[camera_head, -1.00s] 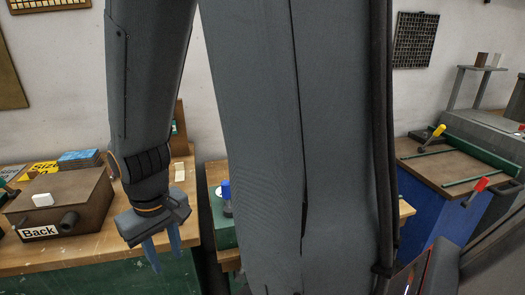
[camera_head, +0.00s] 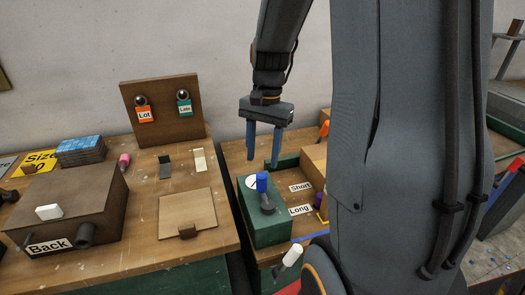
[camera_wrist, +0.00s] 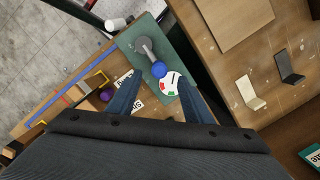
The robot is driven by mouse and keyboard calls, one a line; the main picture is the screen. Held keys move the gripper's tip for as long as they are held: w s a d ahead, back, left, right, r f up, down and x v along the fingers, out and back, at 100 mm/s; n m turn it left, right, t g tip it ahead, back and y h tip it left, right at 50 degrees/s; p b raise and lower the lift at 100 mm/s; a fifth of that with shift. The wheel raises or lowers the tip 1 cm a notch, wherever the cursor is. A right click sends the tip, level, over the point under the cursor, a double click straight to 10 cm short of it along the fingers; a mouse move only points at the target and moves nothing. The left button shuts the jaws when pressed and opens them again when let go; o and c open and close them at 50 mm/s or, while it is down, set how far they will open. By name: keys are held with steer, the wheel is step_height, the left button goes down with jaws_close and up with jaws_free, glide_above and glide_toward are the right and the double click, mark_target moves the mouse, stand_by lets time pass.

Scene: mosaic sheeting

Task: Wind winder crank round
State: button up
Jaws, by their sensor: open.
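The winder is a green box (camera_head: 266,231) on the wooden bench. Its crank has a grey arm (camera_wrist: 147,47) and an upright blue knob (camera_head: 262,184). In the wrist view the blue knob (camera_wrist: 159,69) lies between my fingertips' lines of sight, next to a round white dial (camera_wrist: 170,84) with red and green patches. My gripper (camera_head: 264,160) is open and empty, pointing down above and slightly behind the knob in the head view. Its fingers also frame the knob in the wrist view (camera_wrist: 160,82). They appear apart from the crank.
A white-tipped lever (camera_head: 291,256) is in front. Left, a bench holds a brown "Back" box (camera_head: 75,195), a flat wooden board (camera_head: 187,208) and an upright board (camera_head: 160,92).

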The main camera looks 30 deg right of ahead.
mark_target(262, 174)
steer(key=shift+d+f, duration=0.15)
steer(key=shift+f, duration=0.1)
steer(key=shift+s+a+f+p, duration=0.1)
steer(key=shift+a+f+p, duration=0.1)
steer(key=shift+f, duration=0.95)
steer(key=shift+s+a+f+p, duration=0.1)
steer(key=shift+a+f+p, duration=0.05)
steer(key=shift+f, duration=1.05)
steer(key=shift+s+a+f+p, duration=0.1)
steer(key=shift+a+f+p, duration=0.1)
steer(key=shift+f, duration=0.95)
